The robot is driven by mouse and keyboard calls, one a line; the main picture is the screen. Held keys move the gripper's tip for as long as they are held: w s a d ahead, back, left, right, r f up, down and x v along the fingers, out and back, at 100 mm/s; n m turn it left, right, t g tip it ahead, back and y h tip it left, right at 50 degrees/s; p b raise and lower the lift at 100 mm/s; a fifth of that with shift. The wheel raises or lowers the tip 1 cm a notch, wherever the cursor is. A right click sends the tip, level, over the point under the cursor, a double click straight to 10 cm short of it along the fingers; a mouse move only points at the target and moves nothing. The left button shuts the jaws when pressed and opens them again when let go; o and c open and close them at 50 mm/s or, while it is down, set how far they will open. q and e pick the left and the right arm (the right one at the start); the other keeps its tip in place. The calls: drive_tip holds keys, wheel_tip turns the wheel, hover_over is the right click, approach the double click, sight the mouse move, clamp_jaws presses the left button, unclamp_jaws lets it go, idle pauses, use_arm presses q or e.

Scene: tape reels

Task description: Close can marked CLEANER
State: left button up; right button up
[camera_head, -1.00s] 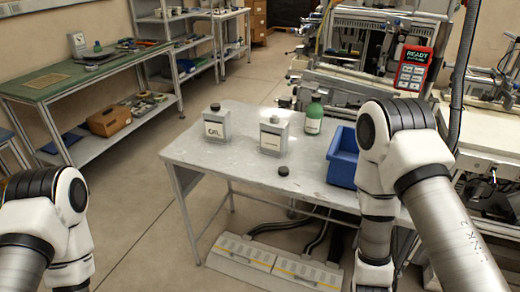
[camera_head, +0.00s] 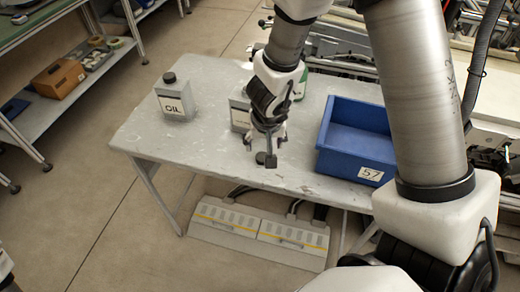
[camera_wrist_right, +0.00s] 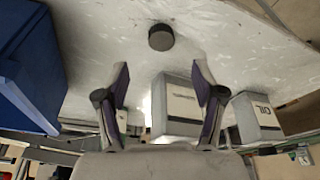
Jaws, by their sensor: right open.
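The grey can (camera_head: 239,116) with a white label stands on the table, partly hidden behind my right gripper (camera_head: 266,150). It also shows in the right wrist view (camera_wrist_right: 180,108), where its label is too blurred to read surely; its top opening cannot be made out. A dark round cap (camera_wrist_right: 161,37) lies on the bare tabletop, beyond the fingertips in the wrist view. In the head view the cap (camera_head: 261,157) is partly covered by the gripper. My right gripper (camera_wrist_right: 160,82) is open and empty, pointing down above the table near the cap.
A grey can marked OIL (camera_head: 174,100) with a black cap stands at left on the table (camera_head: 205,150). A blue bin (camera_head: 345,165) marked 57 stands right of my gripper. A green bottle (camera_head: 300,88) is mostly hidden behind my arm. The table's front edge is close.

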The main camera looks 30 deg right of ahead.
sight(262, 157)
drive_tip(key=b+x, duration=0.1)
drive_tip(key=x, duration=0.1)
drive_tip(key=shift+w+d+f, duration=0.15)
drive_tip(key=shift+f, duration=0.2)
drive_tip(key=shift+r, duration=0.15)
drive_tip(key=shift+f+b, duration=0.3)
drive_tip(key=shift+b, duration=0.05)
drive_tip(key=b+x, duration=0.2)
drive_tip(key=x, duration=0.1)
drive_tip(key=b+x, duration=0.1)
drive_tip(key=shift+a+f+b, duration=0.2)
drive_tip(key=shift+b, duration=0.1)
drive_tip(key=shift+f, duration=0.2)
drive_tip(key=shift+r, duration=0.15)
drive_tip(key=shift+c, duration=0.3)
